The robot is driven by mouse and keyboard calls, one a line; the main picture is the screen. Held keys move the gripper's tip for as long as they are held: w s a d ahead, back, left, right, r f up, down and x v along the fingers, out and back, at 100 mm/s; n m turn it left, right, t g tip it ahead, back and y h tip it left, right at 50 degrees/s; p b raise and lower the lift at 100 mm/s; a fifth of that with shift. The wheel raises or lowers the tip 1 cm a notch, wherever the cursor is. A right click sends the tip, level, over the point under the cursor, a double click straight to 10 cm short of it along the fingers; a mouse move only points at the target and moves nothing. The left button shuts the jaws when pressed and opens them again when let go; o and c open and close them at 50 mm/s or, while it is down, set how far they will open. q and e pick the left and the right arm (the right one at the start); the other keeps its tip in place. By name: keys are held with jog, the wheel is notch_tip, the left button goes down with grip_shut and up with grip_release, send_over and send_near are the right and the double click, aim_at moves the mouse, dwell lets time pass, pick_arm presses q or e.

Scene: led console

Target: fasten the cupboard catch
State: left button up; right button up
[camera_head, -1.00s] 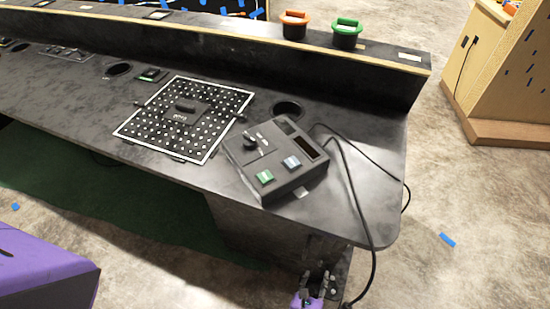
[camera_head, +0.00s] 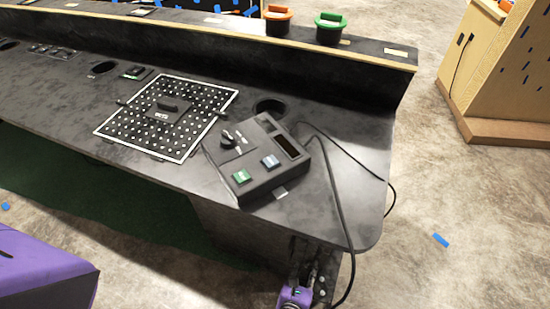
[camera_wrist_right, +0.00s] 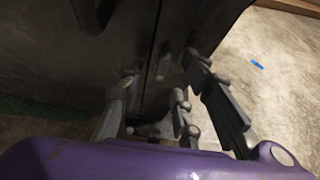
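The cupboard front is the dark panel (camera_wrist_right: 60,65) under the console in the right wrist view, with a vertical seam near the middle. A small pale metal piece (camera_wrist_right: 164,64) by the seam looks like the catch; its shape and whether it is fastened are too dark to tell. My right gripper (camera_wrist_right: 159,72) is open, its two fingers apart on either side of this piece, with nothing visibly held. In the head view the right gripper (camera_head: 308,270) is low beside the console's near right end, where the catch cannot be made out. My left gripper is out of view.
The console top (camera_head: 345,195) overhangs just above the right gripper. A control box (camera_head: 257,160) stands on it, and its black cable (camera_head: 338,220) hangs over the edge close to the gripper. A dark handle (camera_wrist_right: 90,12) shows on the panel. Open floor lies to the right.

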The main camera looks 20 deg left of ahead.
jog(key=c, duration=0.6)
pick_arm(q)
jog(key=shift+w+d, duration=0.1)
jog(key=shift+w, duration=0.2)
pick_arm(e)
jog(key=shift+c, duration=0.2)
